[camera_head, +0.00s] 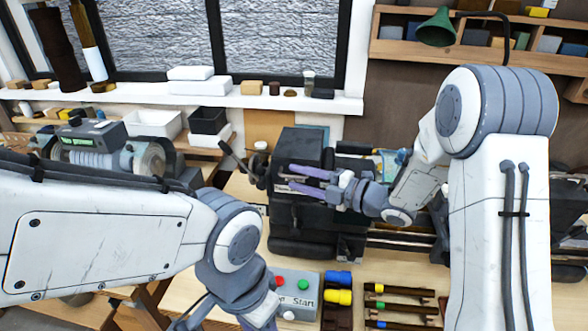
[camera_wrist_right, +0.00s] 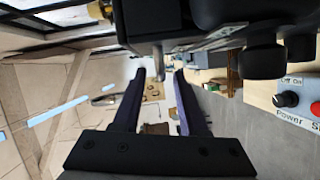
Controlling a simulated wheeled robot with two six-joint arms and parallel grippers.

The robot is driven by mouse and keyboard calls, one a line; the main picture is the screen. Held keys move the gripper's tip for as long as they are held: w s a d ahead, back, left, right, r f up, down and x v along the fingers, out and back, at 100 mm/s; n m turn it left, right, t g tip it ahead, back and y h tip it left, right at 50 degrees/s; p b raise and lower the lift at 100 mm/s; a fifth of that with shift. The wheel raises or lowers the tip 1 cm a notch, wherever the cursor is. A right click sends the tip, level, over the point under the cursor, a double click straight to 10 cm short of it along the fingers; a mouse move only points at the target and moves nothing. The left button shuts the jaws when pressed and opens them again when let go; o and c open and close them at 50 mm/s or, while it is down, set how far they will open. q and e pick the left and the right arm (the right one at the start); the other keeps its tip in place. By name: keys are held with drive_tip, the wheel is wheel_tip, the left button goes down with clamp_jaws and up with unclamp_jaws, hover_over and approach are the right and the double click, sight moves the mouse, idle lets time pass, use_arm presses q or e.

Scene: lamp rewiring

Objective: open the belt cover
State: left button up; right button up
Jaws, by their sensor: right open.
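The dark boxy housing (camera_head: 302,146) at the left end of the lathe headstock appears to be the belt cover; it looks closed. In the wrist view the dark machine body (camera_wrist_right: 215,38) fills the top. My right gripper (camera_head: 292,178) reaches in from the right, fingers pointing left, in front of the housing. In the wrist view its fingers (camera_wrist_right: 160,74) are apart, with a small grey peg (camera_wrist_right: 158,62) showing between them; I cannot tell whether it lies within their reach. My left gripper (camera_head: 262,322) is low at the bottom edge, mostly cut off.
A grey control box (camera_head: 296,292) with coloured buttons sits on the bench in front of the lathe; it also shows in the right wrist view (camera_wrist_right: 296,100). Wooden holders with coloured tools (camera_head: 400,304) lie to its right. A lever (camera_head: 236,160) sticks out left of the housing.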

drive_tip(key=shift+x, duration=1.05)
clamp_jaws()
drive_tip(key=shift+f, duration=0.1)
idle(0.6)
